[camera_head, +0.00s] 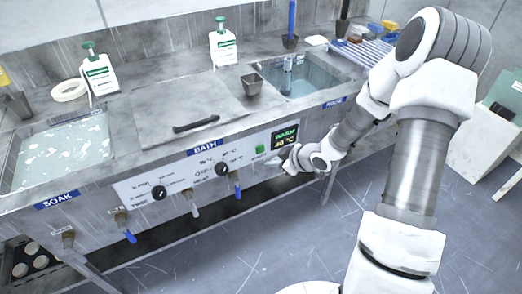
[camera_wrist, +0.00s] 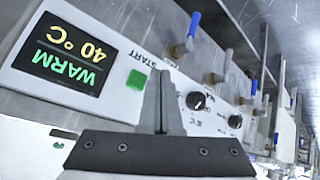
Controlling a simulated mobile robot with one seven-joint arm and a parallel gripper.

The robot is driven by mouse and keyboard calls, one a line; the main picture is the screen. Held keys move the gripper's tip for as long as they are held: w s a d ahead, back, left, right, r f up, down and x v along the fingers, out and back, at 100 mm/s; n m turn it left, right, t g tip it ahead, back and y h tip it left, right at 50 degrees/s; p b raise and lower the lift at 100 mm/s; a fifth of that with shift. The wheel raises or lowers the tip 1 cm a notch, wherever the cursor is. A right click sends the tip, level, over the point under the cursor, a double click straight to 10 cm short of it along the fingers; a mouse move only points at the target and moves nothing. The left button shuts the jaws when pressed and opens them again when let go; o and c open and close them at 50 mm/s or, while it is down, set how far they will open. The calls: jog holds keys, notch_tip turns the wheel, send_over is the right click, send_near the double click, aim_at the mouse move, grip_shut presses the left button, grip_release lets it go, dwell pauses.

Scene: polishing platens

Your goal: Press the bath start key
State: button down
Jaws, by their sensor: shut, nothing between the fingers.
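The bath start key is a small green square button on the light control panel. It shows in the wrist view (camera_wrist: 136,79) beside the START label, just left of my fingers. In the head view the green start key (camera_head: 260,149) sits left of the display. My gripper (camera_head: 270,162) is shut and empty in front of the panel, just below and right of the key. In the wrist view the gripper's fingertips (camera_wrist: 160,76) are together and point at the panel. I cannot tell whether they touch it.
The display (camera_wrist: 66,54) reads WARM 40 °C. Black knobs (camera_head: 222,169) and blue-handled taps (camera_head: 237,184) line the front to the left. Above are the bath's closed lid (camera_head: 170,105), the soak basin (camera_head: 62,150) and the rinse basin (camera_head: 305,80). Floor in front is clear.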

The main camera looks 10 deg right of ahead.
aim_at(259, 154)
jog(key=shift+w+a+p, duration=0.15)
jog(key=shift+w+a, duration=0.1)
jog(key=shift+w, duration=0.5)
jog(key=shift+w+a+p, duration=0.15)
jog(key=shift+w+a, duration=0.1)
jog(key=shift+w, duration=0.45)
dwell(1.0)
jog(key=shift+w+a, duration=0.1)
jog(key=shift+w, duration=0.3)
jog(key=shift+w+a+p, duration=0.2)
jog(key=shift+w+p, duration=0.2)
jog(key=shift+w, duration=0.1)
dwell(0.6)
jog(key=shift+s, duration=0.1)
jog(key=shift+s+d, duration=0.3)
jog(key=shift+s, duration=0.5)
jog(key=s, duration=0.1)
jog(key=s+d, duration=0.1)
jog(key=s, duration=0.2)
jog(key=shift+s+d+b, duration=0.3)
jog(key=shift+s, duration=0.1)
